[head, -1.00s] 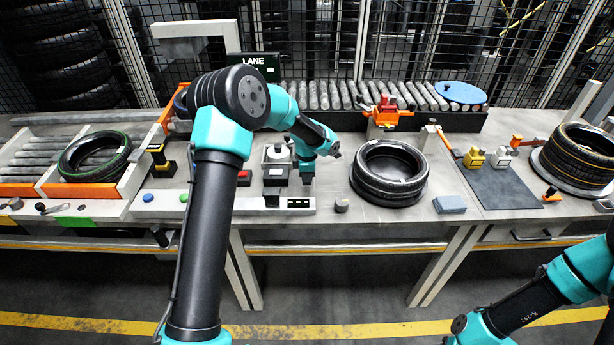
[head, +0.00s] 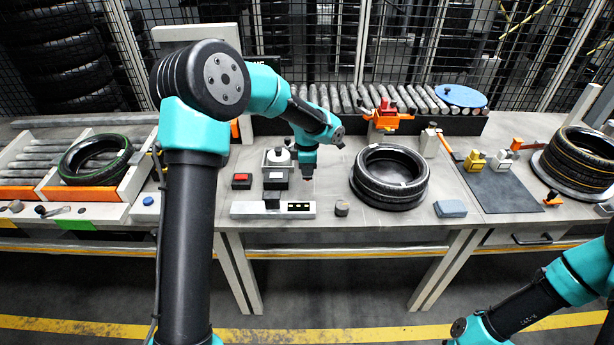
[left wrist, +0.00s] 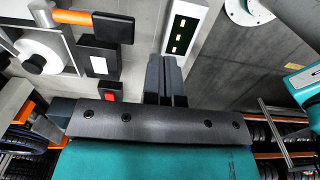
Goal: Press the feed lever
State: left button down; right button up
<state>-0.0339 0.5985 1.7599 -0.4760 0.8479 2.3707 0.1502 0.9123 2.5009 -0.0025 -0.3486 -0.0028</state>
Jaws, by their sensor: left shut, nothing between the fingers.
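My left gripper (head: 307,172) is shut and empty, pointing down over the bench just right of a dispenser-like device (head: 278,157) with a white spool. In the left wrist view my closed fingers (left wrist: 165,75) are beside the white box with a lit display. An orange bar with a black grip (left wrist: 105,29), which looks like the feed lever, runs from near the white spool (left wrist: 38,56). The fingers are apart from it. My right gripper is out of view.
A red button (head: 241,179) lies left of the device, and the white display box (head: 274,209) in front. A small grey cylinder (head: 341,208) and a stacked tyre (head: 390,176) stand to the right. A blue-grey block (head: 450,208) lies farther right.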

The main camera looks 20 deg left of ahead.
pick_arm(q)
jog(key=r, duration=0.1)
jog(key=s+r, duration=0.1)
jog(key=d+r, duration=0.1)
jog(key=r, duration=0.1)
jog(key=shift+s, duration=0.35)
dwell(0.4)
